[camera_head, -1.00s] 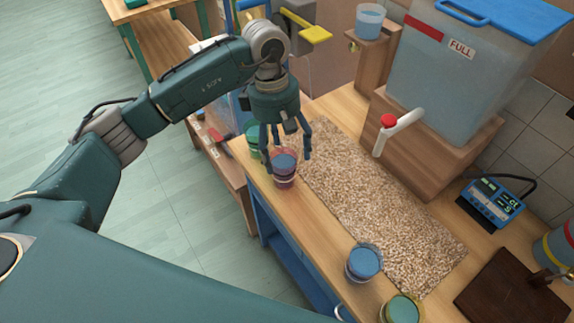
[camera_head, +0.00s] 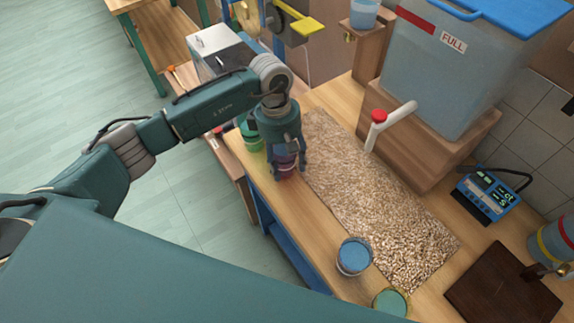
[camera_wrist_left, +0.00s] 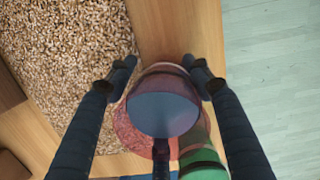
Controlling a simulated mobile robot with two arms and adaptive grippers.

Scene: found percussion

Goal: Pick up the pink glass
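The pink glass (camera_head: 287,171) stands upright near the table's left edge, beside the strip of grainy material, with something blue inside it. My left gripper (camera_head: 289,177) is over it from above, pointing down, with fingers on either side of the glass. In the left wrist view the pink glass (camera_wrist_left: 128,128) sits between the fingertips, its opening facing the camera. The fingers are apart and close to its wall; contact cannot be made out. A third finger overlaps the glass at the bottom of that view. My right gripper is not in view.
A green glass (camera_head: 252,142) stands close behind the pink one. A blue glass (camera_head: 354,257) and a yellow-rimmed glass (camera_head: 391,302) stand nearer the front. The grainy strip (camera_head: 375,200) lies alongside. A large water tank (camera_head: 450,75) with a tap stands at the right.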

